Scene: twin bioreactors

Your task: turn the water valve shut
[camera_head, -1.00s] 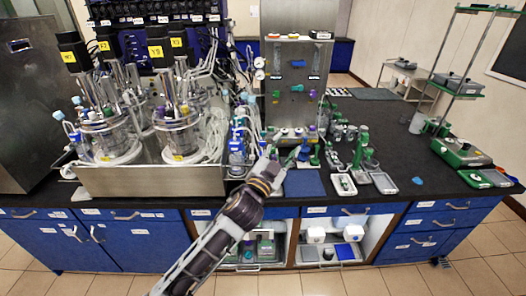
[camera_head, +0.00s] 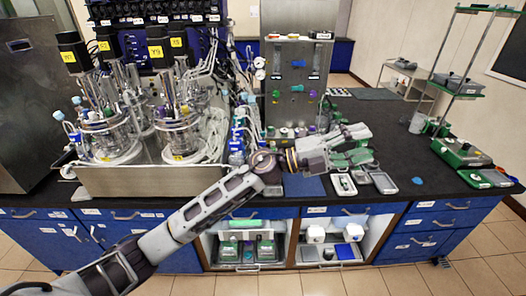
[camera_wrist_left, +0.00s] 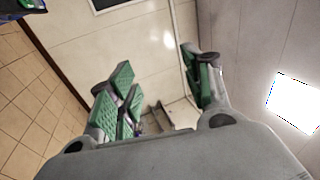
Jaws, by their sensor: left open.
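A steel panel (camera_head: 296,50) stands upright on the bench. It carries a blue valve handle (camera_head: 298,64), green handles (camera_head: 296,88) and a purple handle (camera_head: 313,93); no readable label shows which is the water valve. My left gripper (camera_head: 368,142) is in front of the panel, low and to its right, above the bench, pointing right. In the left wrist view its green-padded fingers (camera_wrist_left: 158,82) are spread with nothing between them. Its handles are apart from the gripper. My right gripper is not in view.
Glass bioreactors (camera_head: 180,130) stand in a steel tray (camera_head: 150,181) on the left. Blue-capped bottles (camera_head: 237,145) stand between tray and panel. Small grey trays (camera_head: 383,183) lie near the front edge. A green-based stand (camera_head: 461,153) is at right; the black bench before it is mostly clear.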

